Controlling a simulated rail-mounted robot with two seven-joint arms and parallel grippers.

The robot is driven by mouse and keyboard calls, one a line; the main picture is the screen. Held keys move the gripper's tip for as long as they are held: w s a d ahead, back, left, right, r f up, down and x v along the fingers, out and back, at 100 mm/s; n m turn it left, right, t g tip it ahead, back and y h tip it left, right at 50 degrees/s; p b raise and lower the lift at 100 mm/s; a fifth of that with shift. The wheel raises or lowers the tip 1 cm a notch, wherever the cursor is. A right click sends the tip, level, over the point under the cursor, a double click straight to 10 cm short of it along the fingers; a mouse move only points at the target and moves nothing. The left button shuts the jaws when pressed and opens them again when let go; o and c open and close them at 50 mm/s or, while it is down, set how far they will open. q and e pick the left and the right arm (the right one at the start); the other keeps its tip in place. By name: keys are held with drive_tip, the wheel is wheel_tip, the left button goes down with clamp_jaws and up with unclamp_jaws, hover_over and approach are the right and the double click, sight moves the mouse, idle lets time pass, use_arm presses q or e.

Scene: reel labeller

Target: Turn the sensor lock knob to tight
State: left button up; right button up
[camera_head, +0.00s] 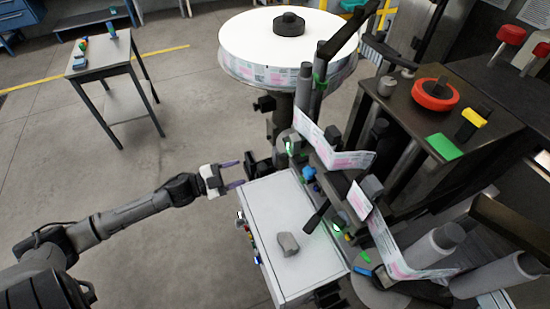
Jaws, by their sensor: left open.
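My left gripper (237,173) is open, with its two purple-tipped fingers apart and pointing right. Nothing shows between the fingers. Its tips are close to a black machine part (258,166) at the back left corner of the white cabinet; I cannot tell whether they touch. A small blue knob (308,173) sits on the machine beside the label web, right of the gripper and apart from it. I cannot tell for sure which part is the sensor lock knob, nor its setting. My right gripper is not in view.
The white cabinet (281,203) has a grey lump (287,244) on top. A large label reel (270,39) stands behind the gripper. The printed label web (320,140) runs along the right. A small table (95,62) stands far left. The floor on the left is free.

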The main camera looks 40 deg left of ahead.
sight(280, 159)
use_arm(q)
drive_tip(key=x, duration=1.3)
drive_tip(key=shift+w+d, duration=0.1)
drive_tip(key=shift+w, duration=0.3)
